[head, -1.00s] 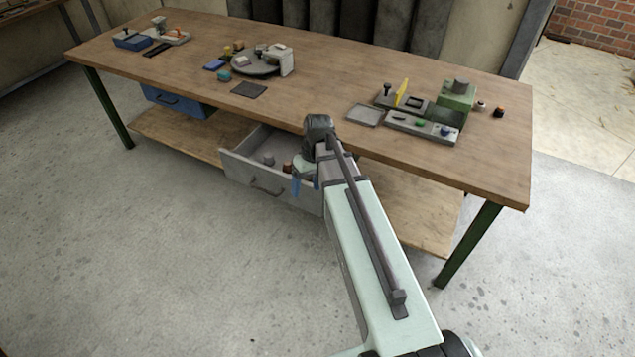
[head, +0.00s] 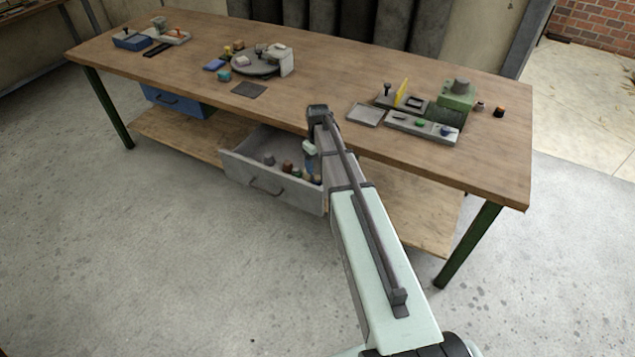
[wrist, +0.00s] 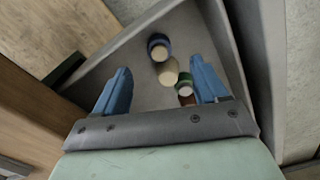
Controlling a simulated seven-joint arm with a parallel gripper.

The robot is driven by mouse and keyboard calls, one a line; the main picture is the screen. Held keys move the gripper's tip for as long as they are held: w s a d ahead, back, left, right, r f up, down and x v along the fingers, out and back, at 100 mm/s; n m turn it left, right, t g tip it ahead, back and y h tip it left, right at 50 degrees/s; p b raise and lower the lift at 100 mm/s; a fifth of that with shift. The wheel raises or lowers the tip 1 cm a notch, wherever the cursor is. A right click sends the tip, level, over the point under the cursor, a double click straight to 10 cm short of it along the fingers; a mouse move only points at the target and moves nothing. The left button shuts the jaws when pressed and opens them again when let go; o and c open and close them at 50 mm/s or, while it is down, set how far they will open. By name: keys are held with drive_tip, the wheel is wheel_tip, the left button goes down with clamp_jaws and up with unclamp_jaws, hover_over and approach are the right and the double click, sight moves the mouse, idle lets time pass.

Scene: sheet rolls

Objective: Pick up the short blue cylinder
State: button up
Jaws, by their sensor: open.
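In the wrist view, a short cylinder with a dark blue side and a pale top (wrist: 159,48) stands in the open grey drawer (wrist: 135,57). My gripper (wrist: 161,65) is open above the drawer, its two blue fingers apart with nothing held between them. The blue cylinder lies just beyond the fingertips, roughly midway between them. In the head view, my gripper (head: 312,165) is low over the right part of the drawer (head: 265,187). It partly hides the drawer's contents there.
A cream cylinder (wrist: 168,72) stands close to the blue one. A green-sided cylinder (wrist: 184,84) and a reddish-brown one (wrist: 187,98) are near the right finger. The wooden workbench (head: 310,80) overhangs the back of the drawer.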

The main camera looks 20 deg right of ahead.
sight(318, 177)
drive_tip(key=shift+w+f, duration=0.15)
drive_tip(key=shift+f, duration=1.75)
drive_tip(key=shift+w+f, duration=0.15)
drive_tip(key=shift+f, duration=1.75)
drive_tip(key=shift+c, duration=0.4)
drive_tip(key=c, duration=1.2)
drive_tip(key=shift+r, duration=0.1)
